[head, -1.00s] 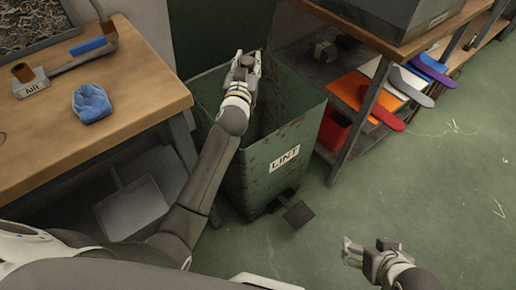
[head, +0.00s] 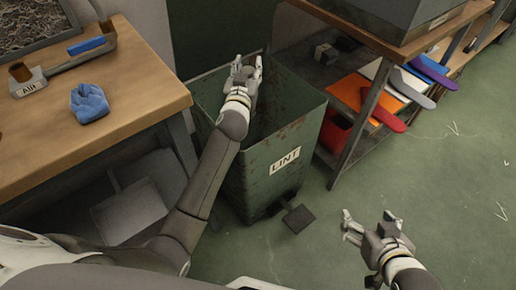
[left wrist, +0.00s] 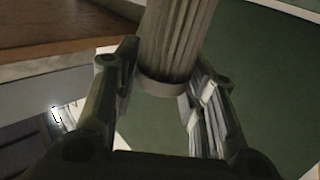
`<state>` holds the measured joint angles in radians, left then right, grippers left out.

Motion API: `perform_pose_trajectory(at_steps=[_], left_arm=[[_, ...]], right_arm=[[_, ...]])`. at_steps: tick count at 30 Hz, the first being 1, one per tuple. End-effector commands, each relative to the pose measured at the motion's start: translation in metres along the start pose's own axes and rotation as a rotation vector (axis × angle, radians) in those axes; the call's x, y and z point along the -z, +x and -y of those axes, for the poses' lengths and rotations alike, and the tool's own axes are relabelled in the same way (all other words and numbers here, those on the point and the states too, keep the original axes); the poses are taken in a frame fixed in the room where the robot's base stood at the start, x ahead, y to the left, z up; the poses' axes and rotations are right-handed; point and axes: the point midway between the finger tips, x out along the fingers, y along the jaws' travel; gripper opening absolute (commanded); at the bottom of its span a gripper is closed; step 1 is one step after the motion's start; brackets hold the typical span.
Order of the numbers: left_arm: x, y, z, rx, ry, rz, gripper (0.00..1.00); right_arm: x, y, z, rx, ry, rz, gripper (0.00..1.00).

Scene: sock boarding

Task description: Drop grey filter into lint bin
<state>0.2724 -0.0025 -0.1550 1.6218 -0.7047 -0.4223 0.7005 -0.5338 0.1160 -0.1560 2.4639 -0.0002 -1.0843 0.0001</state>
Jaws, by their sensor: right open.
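The green, rust-marked lint bin (head: 262,185), labelled LINT, stands open at the centre of the head view. My left gripper (head: 247,66) is over its opening with the fingers spread. In the left wrist view the grey pleated filter (left wrist: 178,40) lies between the parted fingers of the left gripper (left wrist: 160,80). Whether a finger still touches it is hard to tell. The filter cannot be made out in the head view. My right gripper (head: 368,220) is open and empty above the floor at the lower right.
A wooden bench (head: 150,90) with a blue crumpled cloth (head: 89,103) and a tool stands at the left. A shelf unit (head: 358,125) with coloured boards stands right of the bin. A pedal (head: 298,218) sticks out at the bin's front. The floor at right is clear.

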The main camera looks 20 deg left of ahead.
Motion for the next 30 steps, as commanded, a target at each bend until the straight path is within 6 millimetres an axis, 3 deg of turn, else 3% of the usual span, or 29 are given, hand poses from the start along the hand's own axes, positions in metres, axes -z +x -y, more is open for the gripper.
perform_pose_trajectory(at_steps=[4, 14, 30], left_arm=[[0.0, 0.0, 0.0, 0.0, 0.0, 0.0, 0.59], [0.0, -0.002, 0.0, 0.0, 0.0, 0.0, 0.59], [-0.001, -0.069, 0.0, 0.0, -0.002, 0.001, 0.59]], right_arm=[[0.0, 0.0, 0.0, 0.0, 0.0, 0.0, 0.78], [-0.001, 0.0, 0.0, 0.001, 0.0, 0.003, 0.78], [-0.001, 0.0, 0.0, 0.0, 0.0, 0.002, 0.78]])
